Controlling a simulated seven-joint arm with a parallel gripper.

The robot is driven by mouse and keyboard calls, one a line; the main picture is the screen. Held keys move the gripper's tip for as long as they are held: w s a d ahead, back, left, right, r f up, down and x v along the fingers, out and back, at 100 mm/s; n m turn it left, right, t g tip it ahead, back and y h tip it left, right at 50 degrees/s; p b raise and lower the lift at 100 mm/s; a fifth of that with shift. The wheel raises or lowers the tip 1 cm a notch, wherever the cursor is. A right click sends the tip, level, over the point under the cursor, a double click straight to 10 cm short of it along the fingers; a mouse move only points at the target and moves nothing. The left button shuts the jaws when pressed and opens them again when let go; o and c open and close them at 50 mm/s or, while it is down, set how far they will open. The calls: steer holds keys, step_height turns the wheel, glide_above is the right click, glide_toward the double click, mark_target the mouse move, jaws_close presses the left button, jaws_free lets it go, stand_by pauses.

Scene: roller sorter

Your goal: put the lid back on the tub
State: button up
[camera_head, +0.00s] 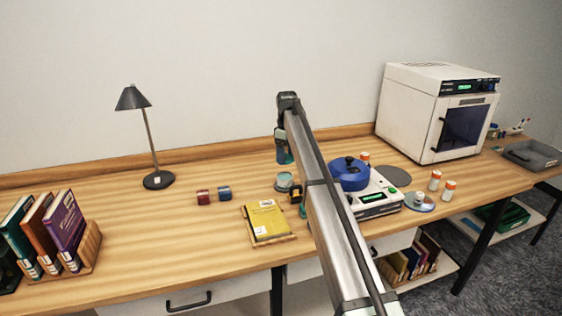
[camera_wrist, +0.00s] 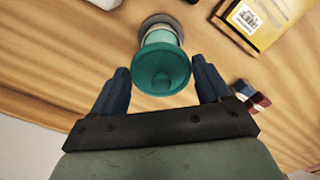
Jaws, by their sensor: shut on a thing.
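My gripper (camera_wrist: 160,66) has its two blue fingers on either side of a round teal lid (camera_wrist: 163,72) with a small knob, and is shut on it. A small round tub (camera_wrist: 161,37) shows just beyond the lid in the wrist view, largely hidden by it. The lid is hard to make out there, and I cannot tell how wide the gap between lid and tub is.
A scale (camera_head: 372,203) with a blue pot (camera_head: 349,174) stands to the right, beyond my arm.

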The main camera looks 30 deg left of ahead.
steer(key=shift+f, duration=0.15)
steer(key=shift+f, duration=3.05)
steer(key=shift+f, duration=0.15)
steer(key=o, duration=1)
steer(key=shift+c, duration=0.2)
steer(key=shift+r, duration=3.5)
